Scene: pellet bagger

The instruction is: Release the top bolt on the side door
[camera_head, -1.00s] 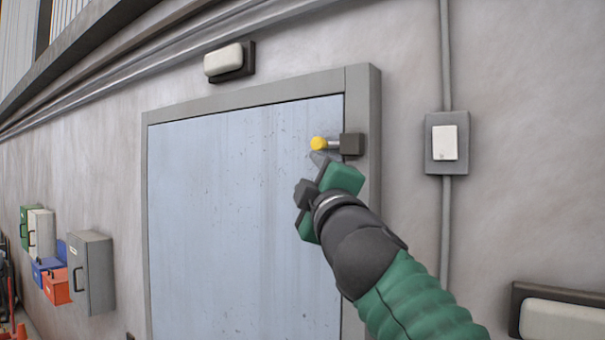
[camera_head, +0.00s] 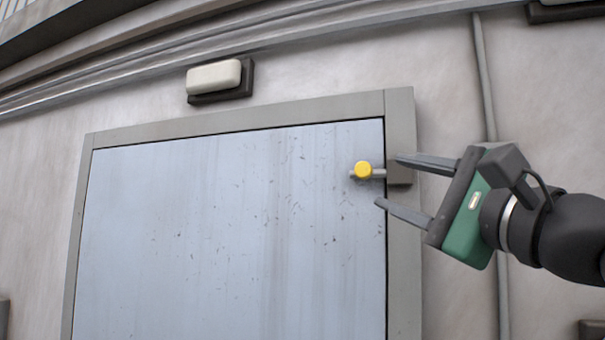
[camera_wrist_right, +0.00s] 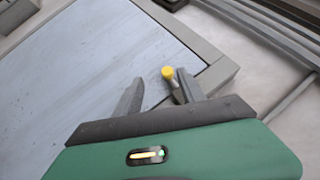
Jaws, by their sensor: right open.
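The top bolt has a yellow knob (camera_head: 363,170) on a short grey rod at the upper right corner of the side door (camera_head: 230,230). The rod runs right toward the grey door frame (camera_head: 399,125). My right gripper (camera_head: 388,180) is open and empty, just right of the knob, its fingers pointing left over the frame. The upper finger partly hides the bolt's holder. In the right wrist view the knob (camera_wrist_right: 168,72) shows beyond the open fingers (camera_wrist_right: 158,90), nearer the right finger. I cannot tell whether that finger touches the bolt. My left gripper is not in view.
A white lamp (camera_head: 214,77) in a dark mount is fixed on the wall above the door. Rails run along the wall above it. A vertical conduit (camera_head: 485,75) passes behind my right gripper. The door surface left of the knob is clear.

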